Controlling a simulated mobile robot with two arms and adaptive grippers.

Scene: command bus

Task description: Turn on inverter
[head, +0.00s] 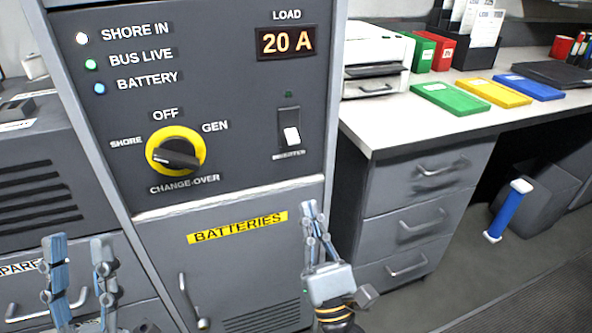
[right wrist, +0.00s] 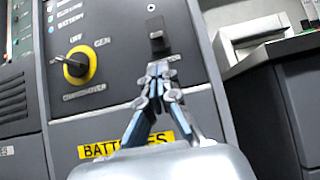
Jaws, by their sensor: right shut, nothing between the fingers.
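My right gripper (head: 308,207) is shut and empty, below the switch in the head view. In the right wrist view its closed fingertips (right wrist: 158,68) point up just below the switch (right wrist: 157,42), partly covering the label; contact cannot be told. My left gripper (head: 79,240) is open and empty at the lower left, its fingers apart.
The load display (head: 286,42) reads 20 A. Below is the battery door (head: 236,229) with a handle. A desk (head: 400,125) with drawers, a printer and folders stands to the right.

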